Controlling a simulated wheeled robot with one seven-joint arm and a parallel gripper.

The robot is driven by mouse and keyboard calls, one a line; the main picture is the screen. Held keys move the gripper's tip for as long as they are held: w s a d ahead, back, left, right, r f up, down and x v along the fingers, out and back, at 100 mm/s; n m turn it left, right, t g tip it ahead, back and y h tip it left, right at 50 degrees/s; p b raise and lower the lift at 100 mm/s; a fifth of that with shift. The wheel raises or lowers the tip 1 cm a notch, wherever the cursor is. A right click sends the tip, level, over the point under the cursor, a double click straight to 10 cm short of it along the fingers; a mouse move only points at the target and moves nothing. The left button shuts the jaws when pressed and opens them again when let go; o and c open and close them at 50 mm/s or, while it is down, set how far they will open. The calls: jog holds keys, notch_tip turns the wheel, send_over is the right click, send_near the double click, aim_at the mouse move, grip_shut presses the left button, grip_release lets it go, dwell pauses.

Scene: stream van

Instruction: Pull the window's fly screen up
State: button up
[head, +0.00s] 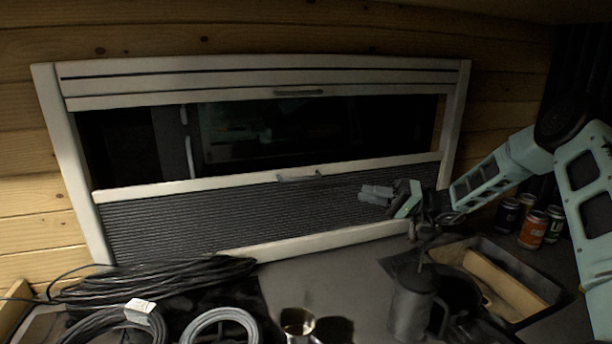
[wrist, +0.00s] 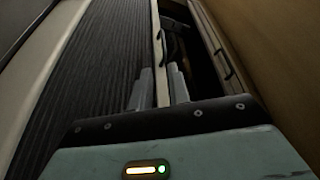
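The fly screen (head: 220,218) is a dark pleated panel covering the lower part of the white-framed window. Its pale top rail (head: 200,186) sits about mid-window and carries a small handle (head: 299,178). In the wrist view the pleated screen (wrist: 85,70) is at left, and the handle (wrist: 160,45) shows beyond my fingertips. My gripper (head: 364,194) is in front of the screen's right part, right of the handle and slightly below the rail, pointing left.
A folded blind (head: 270,75) with its own handle (head: 299,93) spans the window top. Below lie cable coils (head: 160,275), a metal cup (head: 297,322), a grey jug (head: 410,308), a tray (head: 540,300) and several cans (head: 531,230). The counter centre (head: 320,280) is clear.

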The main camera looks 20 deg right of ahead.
jog(key=p, duration=0.7)
send_near(304, 178)
jog(key=x, duration=0.9)
jog(key=shift+w+d, duration=0.1)
jog(key=shift+w, duration=0.05)
jog(key=shift+w+a, duration=0.2)
jog(key=shift+a, duration=0.3)
grip_shut()
